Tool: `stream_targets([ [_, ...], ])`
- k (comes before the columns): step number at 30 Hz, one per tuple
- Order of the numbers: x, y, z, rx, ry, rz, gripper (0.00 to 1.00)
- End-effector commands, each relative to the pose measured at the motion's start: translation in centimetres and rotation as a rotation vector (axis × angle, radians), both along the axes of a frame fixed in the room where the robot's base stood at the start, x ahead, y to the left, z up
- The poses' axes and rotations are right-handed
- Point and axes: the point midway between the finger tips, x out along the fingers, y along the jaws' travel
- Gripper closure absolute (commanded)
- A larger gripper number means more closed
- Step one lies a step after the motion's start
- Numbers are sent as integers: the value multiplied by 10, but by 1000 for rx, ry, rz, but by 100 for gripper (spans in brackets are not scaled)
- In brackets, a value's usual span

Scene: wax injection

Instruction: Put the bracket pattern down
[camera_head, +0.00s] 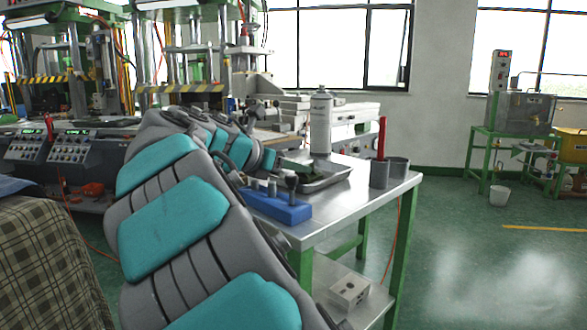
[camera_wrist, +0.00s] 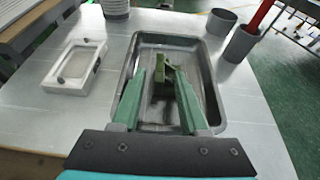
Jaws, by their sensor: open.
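The bracket pattern (camera_wrist: 160,82) is a small dark green piece in the metal tray (camera_wrist: 206,72), beyond and between my fingertips in the wrist view. My gripper (camera_wrist: 160,82) is open, with its two green fingers spread over the tray. I cannot tell whether either finger touches the pattern; the right finger overlaps it in the picture. In the head view the tray (camera_head: 330,184) sits on the steel table, and my arm hides most of my gripper and the pattern.
A white frame-like mold (camera_wrist: 56,81) lies left of the tray. Grey cups (camera_wrist: 221,22) stand to its right, one holding a red-handled tool (camera_wrist: 262,14). A spray can (camera_head: 321,125) stands behind the tray. A blue block (camera_head: 285,210) sits at the table's near edge.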

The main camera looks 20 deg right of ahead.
Motion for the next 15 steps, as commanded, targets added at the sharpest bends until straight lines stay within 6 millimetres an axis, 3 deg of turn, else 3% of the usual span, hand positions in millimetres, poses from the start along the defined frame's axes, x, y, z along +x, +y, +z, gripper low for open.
stream_targets([
  [15, -31, 80, 37, 0, -2, 5, 56],
])
